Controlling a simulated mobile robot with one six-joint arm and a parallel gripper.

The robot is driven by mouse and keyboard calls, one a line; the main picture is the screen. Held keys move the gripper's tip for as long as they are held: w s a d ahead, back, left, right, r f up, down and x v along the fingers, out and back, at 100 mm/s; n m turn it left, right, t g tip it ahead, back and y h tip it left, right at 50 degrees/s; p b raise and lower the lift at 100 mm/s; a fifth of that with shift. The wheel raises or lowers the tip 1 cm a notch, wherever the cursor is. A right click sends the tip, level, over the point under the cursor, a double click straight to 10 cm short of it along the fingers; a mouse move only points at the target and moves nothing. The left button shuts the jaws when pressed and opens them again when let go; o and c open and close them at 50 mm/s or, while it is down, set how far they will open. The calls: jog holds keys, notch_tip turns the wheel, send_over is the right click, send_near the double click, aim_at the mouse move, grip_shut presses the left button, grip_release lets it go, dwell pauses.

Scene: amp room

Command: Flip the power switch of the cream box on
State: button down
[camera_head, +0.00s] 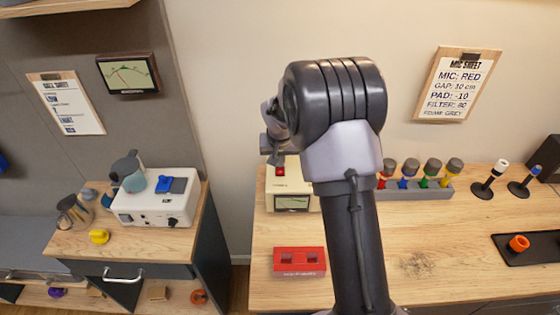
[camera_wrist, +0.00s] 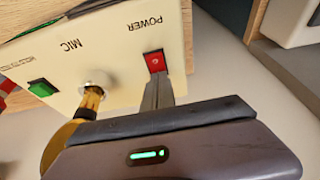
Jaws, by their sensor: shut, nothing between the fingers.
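The cream box (camera_head: 288,187) stands on the wooden desk behind my arm, which hides its right part. A red switch (camera_head: 280,171) and a meter show on it. In the wrist view the cream box's panel (camera_wrist: 118,62) fills the upper left, with a red switch (camera_wrist: 154,62) beside the word POWER. My gripper (camera_wrist: 157,82) is shut and empty, its fingertips right at the lower edge of the red switch. I cannot tell whether they touch it, or which way the switch is set. In the head view my arm mostly hides the gripper.
In the wrist view a gold plug (camera_wrist: 91,100) sits in the MIC socket and a green button (camera_wrist: 41,89) is further left. A red block (camera_head: 299,262) lies on the desk in front. A grey rack (camera_head: 415,190) of coloured microphones stands right of my arm.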

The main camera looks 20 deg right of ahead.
aim_at(280, 173)
jog(key=shift+s+f, duration=0.25)
jog(key=shift+f, duration=0.1)
jog(key=shift+s+a+b, duration=0.15)
jog(key=shift+s+b, duration=0.05)
jog(key=shift+b, duration=0.1)
jog(key=shift+s+a, duration=0.2)
jog(key=shift+s, duration=0.35)
notch_tip(280, 173, up, 6)
jog(key=p, duration=0.3)
jog(key=shift+s+a+f, duration=0.15)
jog(key=p+v, duration=0.1)
jog(key=v, duration=0.8)
